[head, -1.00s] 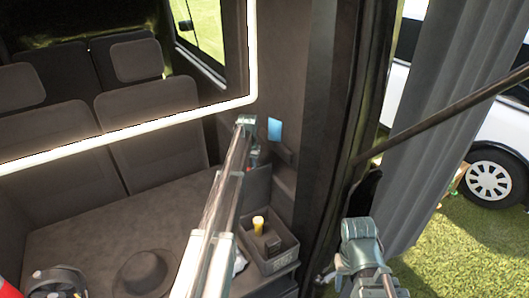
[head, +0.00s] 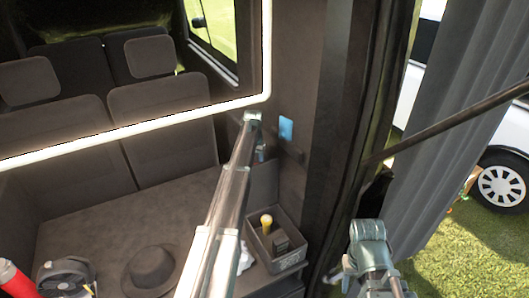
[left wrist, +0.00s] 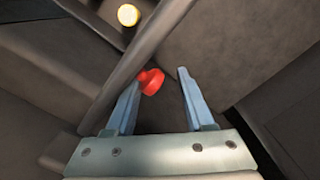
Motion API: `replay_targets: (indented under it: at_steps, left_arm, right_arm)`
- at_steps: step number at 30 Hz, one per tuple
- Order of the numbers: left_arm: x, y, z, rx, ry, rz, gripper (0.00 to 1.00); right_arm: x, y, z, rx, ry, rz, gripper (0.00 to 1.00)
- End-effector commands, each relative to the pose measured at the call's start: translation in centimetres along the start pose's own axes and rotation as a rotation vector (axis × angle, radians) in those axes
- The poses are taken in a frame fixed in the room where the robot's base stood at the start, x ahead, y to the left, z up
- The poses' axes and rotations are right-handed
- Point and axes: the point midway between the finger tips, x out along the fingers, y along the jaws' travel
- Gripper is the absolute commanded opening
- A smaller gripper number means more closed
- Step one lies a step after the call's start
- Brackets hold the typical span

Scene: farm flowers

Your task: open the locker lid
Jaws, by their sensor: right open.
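A red knob (left wrist: 151,81) shows between the fingers of my left gripper (left wrist: 158,92) in the left wrist view, nearer the left finger. The fingers are apart and not closed on it. In the head view my left arm reaches across the van interior, its far end near the back wall; the knob is hidden there. A grey upright panel (head: 264,178) stands below that end. I cannot tell which panel is the locker lid. My right gripper (head: 340,276) is low at the right, by the door frame, small and partly hidden by my arm.
A grey open bin (head: 290,262) with a yellow-topped item (head: 266,222) stands right of my left arm. A dark hat (head: 152,268) and a red cylinder (head: 14,280) lie on the grey surface (head: 85,225). A curtain (head: 445,150) hangs outside at right.

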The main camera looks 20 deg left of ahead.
Motion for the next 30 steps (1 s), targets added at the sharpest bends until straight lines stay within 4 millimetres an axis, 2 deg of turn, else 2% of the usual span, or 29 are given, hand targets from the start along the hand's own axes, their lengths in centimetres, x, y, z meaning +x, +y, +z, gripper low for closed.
replay_targets:
  at_steps: [1,2,14,21,30]
  left_arm:
    - [-0.7,0.0,0.0,0.000,0.000,0.000,0.62]
    - [-0.7,0.0,0.0,0.001,0.000,0.000,0.67]
    - [-0.8,0.8,0.4,0.005,0.003,0.003,0.67]
    - [-1.1,3.5,3.3,0.007,0.004,0.003,0.67]
    - [-0.1,7.5,7.3,0.007,0.004,0.004,0.67]
  right_arm:
    - [-0.7,0.1,0.0,0.000,0.000,0.000,0.50]
    - [-0.7,0.1,0.0,0.000,0.000,0.000,0.50]
    - [-0.8,0.1,0.1,0.000,0.000,0.000,0.50]
    - [-1.1,0.1,0.1,0.000,0.000,0.000,0.50]
    - [-0.1,0.0,0.0,0.000,0.000,0.000,0.50]
